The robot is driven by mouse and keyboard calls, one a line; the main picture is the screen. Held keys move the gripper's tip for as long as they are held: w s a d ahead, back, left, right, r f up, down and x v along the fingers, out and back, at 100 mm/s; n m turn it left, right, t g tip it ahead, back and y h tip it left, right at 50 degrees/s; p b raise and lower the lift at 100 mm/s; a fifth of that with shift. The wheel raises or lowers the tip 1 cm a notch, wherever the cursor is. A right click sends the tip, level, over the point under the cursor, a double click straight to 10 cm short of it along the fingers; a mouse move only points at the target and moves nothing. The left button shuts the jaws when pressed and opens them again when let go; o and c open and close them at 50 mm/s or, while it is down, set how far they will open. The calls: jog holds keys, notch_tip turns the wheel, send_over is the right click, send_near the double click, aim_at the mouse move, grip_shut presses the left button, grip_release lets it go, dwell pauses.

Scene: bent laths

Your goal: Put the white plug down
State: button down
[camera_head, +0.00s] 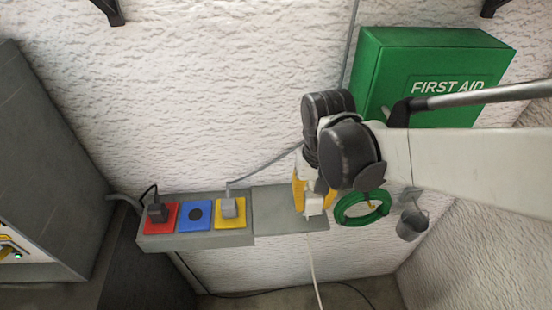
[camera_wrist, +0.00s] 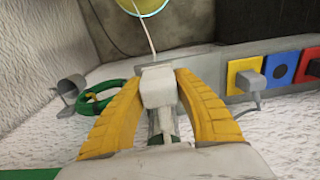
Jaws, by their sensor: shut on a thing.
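The white plug (camera_head: 314,205) is between the yellow fingers of my gripper (camera_head: 313,192), at the right end of the grey ledge (camera_head: 275,222). In the wrist view the white plug (camera_wrist: 158,88) shows between the fingertips of my gripper (camera_wrist: 158,76), which is shut on it. Its white cord hangs down past the ledge's front. The ledge's end shows just beyond the plug; I cannot tell whether the plug touches it.
Left of the bare ledge are red (camera_head: 161,216), blue (camera_head: 195,215) and yellow (camera_head: 230,213) sockets. Red holds a black plug, yellow a grey one; blue is empty. A green coil (camera_head: 345,214) and grey cup (camera_head: 412,224) hang right. A first aid box (camera_head: 420,65) is above.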

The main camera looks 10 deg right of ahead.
jog(key=shift+d+f, duration=0.1)
jog(key=shift+f, duration=0.05)
jog(key=b, duration=0.3)
send_over(272, 213)
notch_tip(272, 213, down, 7)
jog(key=shift+s+r, duration=0.1)
jog(key=shift+r, duration=0.1)
jog(key=shift+f, duration=0.2)
jog(key=shift+f+b, duration=0.55)
jog(key=shift+f, duration=1.3)
jog(key=shift+f+b, duration=0.6)
